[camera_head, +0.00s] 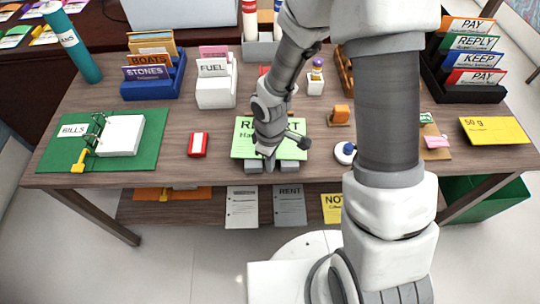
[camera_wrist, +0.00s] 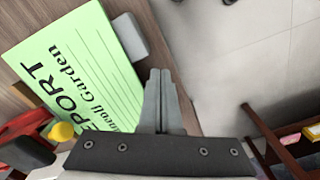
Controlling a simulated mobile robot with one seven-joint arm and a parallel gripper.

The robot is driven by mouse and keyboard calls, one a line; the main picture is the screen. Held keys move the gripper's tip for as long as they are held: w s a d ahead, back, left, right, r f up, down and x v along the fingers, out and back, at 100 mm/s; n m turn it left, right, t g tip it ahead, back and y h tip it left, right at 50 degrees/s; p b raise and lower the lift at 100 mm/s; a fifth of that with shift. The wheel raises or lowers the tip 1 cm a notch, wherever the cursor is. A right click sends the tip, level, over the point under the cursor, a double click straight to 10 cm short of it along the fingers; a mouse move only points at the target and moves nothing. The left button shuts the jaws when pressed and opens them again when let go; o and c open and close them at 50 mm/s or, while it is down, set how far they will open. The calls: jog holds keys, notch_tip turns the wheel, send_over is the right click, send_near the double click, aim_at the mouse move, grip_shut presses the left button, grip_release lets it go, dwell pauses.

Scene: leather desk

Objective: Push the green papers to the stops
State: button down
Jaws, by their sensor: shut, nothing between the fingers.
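The green papers (camera_head: 243,140), printed "REPORT", lie flat at the middle front of the desk. Two grey stops, a left one (camera_head: 254,165) and a right one (camera_head: 290,166), sit along the desk's front edge, close against the papers' near edge. My gripper (camera_head: 269,162) is shut and empty, pointing down near that edge between the stops. In the wrist view the closed fingers (camera_wrist: 160,76) are beside the papers (camera_wrist: 75,65), and one stop (camera_wrist: 130,37) meets their edge. My arm hides part of the papers. I cannot tell whether the fingers touch them.
A red box (camera_head: 198,144) lies left of the papers, and a white-and-blue round item (camera_head: 345,152) right. A green board (camera_head: 60,152) with white sheets is at far left, a yellow card (camera_head: 494,130) at far right. File holders (camera_head: 216,92) line the back. Sheets (camera_head: 242,206) show below the front edge.

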notch_tip(320, 180, up, 7)
jog(key=p, duration=0.5)
jog(key=shift+p, duration=0.4)
dwell(0.5)
jog(key=d+r+m+t+h, duration=0.1)
jog(key=d+r+m+t, duration=0.2)
jog(key=r, duration=0.6)
jog(key=d+r+m, duration=0.3)
jog(key=d+r, duration=0.2)
jog(key=r, duration=0.5)
jog(key=s+d+r+m+t+y, duration=0.1)
jog(key=s+r+m, duration=0.4)
jog(key=s+r, duration=0.6)
jog(key=shift+d+m+t, duration=0.3)
jog(key=shift+d+t, duration=0.5)
jog(key=shift+d, duration=0.05)
